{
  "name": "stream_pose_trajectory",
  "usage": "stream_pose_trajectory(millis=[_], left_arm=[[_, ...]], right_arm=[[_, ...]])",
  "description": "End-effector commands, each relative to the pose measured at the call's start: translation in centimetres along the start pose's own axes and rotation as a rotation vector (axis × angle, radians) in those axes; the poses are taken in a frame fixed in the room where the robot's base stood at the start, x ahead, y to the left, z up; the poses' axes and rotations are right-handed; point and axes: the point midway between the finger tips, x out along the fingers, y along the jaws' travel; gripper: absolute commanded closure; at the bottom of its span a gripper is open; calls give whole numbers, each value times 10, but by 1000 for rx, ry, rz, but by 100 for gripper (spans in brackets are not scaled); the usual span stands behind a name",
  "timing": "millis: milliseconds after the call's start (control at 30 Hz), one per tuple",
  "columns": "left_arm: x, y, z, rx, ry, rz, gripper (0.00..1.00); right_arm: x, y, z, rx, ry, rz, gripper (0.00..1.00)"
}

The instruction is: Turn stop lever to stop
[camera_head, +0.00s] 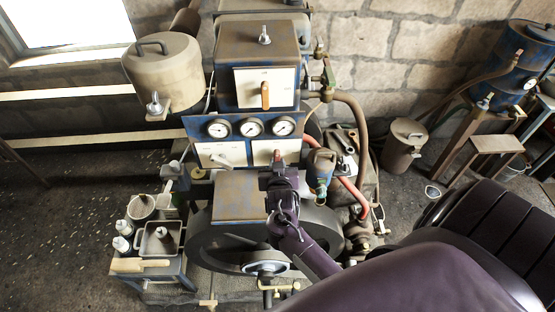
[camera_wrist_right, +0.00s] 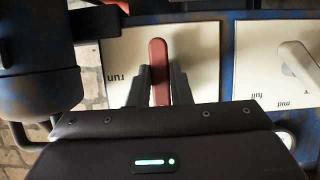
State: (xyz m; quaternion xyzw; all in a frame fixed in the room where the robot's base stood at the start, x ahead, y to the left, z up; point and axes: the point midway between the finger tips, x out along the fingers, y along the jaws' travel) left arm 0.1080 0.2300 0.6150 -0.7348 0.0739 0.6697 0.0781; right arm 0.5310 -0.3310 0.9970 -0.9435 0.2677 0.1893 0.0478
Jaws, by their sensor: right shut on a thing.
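The red stop lever (camera_wrist_right: 158,66) stands on a white plate (camera_wrist_right: 200,48) on the blue engine panel. In the right wrist view the plate carries the word "run" to one side, seen upside down. The lever is in line with my fingers, not turned toward that word. My right gripper (camera_wrist_right: 160,90) is shut on the lever, one dark finger on each side. In the head view the right gripper (camera_head: 277,166) reaches up to the lower right plate (camera_head: 262,150), and my arm hides part of the engine below. My left gripper does not show.
A second plate with a pale lever (camera_head: 222,160) is beside it. Three gauges (camera_head: 250,128) sit above, and a box with an orange lever (camera_head: 265,96) is higher up. A blue cylinder (camera_head: 321,168) and red hose are close to the right of my gripper.

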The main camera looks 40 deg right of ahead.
Motion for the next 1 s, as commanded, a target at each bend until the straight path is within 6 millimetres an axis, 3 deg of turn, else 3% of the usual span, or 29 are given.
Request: stream_pose_trajectory(millis=[367, 400, 533, 833, 1000], left_arm=[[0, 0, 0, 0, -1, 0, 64], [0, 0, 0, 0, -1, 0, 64], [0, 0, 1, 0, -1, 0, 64], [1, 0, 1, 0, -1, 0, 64], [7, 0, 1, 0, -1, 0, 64]], right_arm=[[0, 0, 1, -7, -2, 1, 100], [0, 0, 1, -7, -2, 1, 77], [0, 0, 1, -6, -1, 1, 60], [-1, 0, 1, -4, 0, 1, 60], [-18, -1, 3, -3, -2, -1, 60]])
